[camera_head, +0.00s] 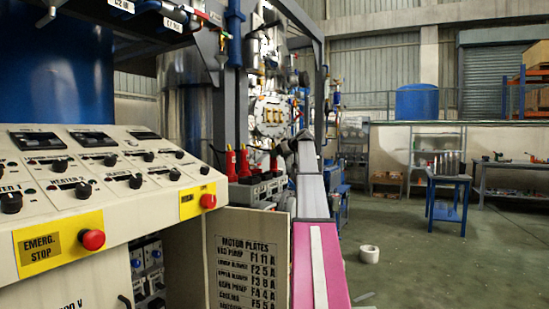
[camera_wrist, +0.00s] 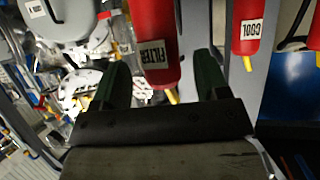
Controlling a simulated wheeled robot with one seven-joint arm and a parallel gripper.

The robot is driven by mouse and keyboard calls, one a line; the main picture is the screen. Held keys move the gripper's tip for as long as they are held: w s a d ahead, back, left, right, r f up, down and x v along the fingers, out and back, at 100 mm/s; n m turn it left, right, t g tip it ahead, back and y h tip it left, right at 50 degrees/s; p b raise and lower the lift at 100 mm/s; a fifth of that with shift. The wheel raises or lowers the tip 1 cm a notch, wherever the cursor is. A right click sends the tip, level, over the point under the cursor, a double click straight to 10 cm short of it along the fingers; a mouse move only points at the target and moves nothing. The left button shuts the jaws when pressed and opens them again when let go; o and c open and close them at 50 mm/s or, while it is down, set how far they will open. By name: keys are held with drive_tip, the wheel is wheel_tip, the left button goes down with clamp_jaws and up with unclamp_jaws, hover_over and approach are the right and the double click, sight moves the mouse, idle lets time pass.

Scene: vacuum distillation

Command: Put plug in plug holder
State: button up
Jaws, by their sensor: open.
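In the wrist view my gripper (camera_wrist: 160,68) is open, with its two dark green fingers apart. A red plug labelled FILTER (camera_wrist: 150,30) lies between the fingers in the picture, with a gap on each side. Its yellow tip points toward the gripper's palm. A second red plug labelled COOL (camera_wrist: 246,25) is to the right, outside the fingers. In the head view, red plugs (camera_head: 231,163) stand upright on a grey unit (camera_head: 258,190) beyond the control panel. I cannot tell which part is the plug holder. My gripper is small and unclear there, close to the plugs.
The control panel (camera_head: 120,185) with knobs and a red emergency stop button (camera_head: 92,239) fills the left. A cabinet door (camera_head: 250,255) with motor plate text stands below. Pipes and valves (camera_head: 270,115) crowd behind the plugs. The floor (camera_head: 420,265) at right is mostly clear.

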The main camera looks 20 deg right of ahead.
drive_tip(key=v, duration=0.8)
drive_tip(key=shift+s, duration=0.2)
